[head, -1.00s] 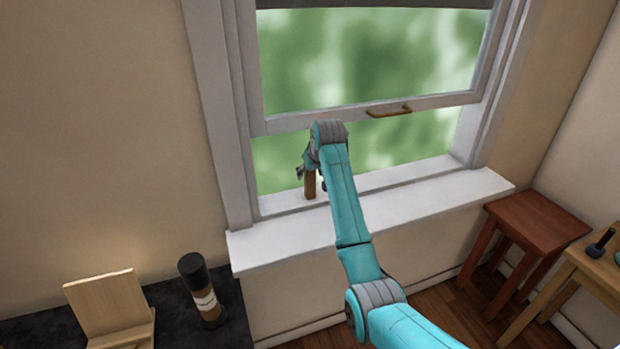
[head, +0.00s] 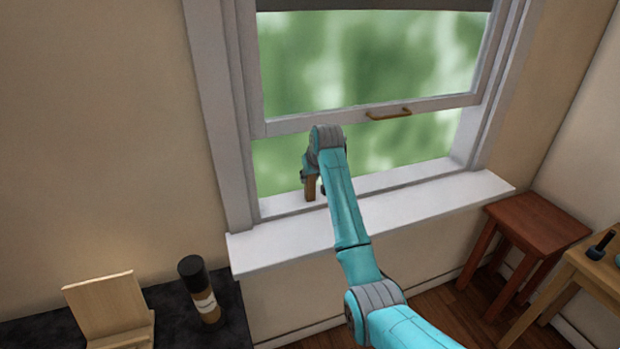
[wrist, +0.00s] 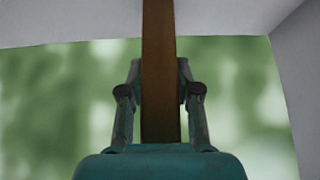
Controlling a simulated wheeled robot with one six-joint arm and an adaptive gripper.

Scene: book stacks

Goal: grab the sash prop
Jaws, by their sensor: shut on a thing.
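The sash prop is an upright brown wooden stick (head: 311,188) at the left part of the window opening, its lower end at the white sill. It also shows in the wrist view as a brown bar (wrist: 159,60) running up the middle. My gripper (wrist: 160,85) is shut on the prop, with one finger on each side of it. In the head view my gripper (head: 314,178) is at the prop just below the sash's bottom rail, and my wrist hides the prop's upper part. The raised window sash (head: 300,122) has a brass-coloured handle (head: 389,114).
The white sill (head: 430,205) is clear to the right of my arm. A dark counter (head: 165,300) at lower left holds a dark-capped bottle (head: 203,292) and a wooden stand (head: 110,305). A red-brown stool (head: 537,222) and a light wooden table (head: 600,272) stand at right.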

